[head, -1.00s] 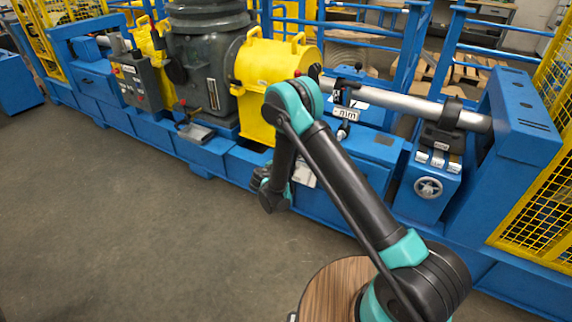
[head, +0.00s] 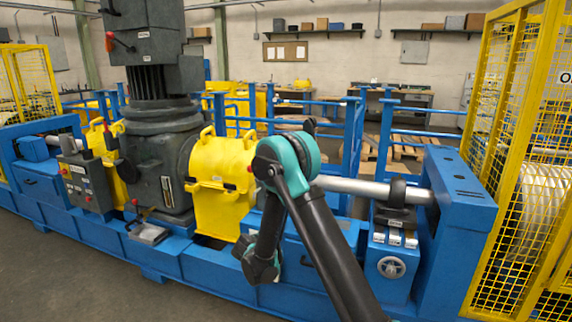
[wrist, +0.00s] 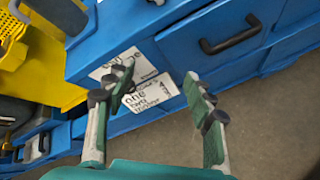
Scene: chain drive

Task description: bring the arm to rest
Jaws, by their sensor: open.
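My arm (head: 330,245) rises from the bottom of the head view to a teal-capped elbow (head: 290,160), then hangs down to the wrist (head: 262,262). It stands in front of the blue machine bed. In the wrist view, my gripper (wrist: 160,85) has its two fingers spread wide, with nothing visible between them. Beyond the fingers is a blue panel (wrist: 160,45) with white printed labels (wrist: 150,95). The gap between fingers and panel cannot be judged. The fingertips are not clear in the head view.
A yellow cover (head: 222,190) and a dark grey motor unit (head: 158,150) stand left of my elbow. Grey floor (head: 60,275) is free at the lower left.

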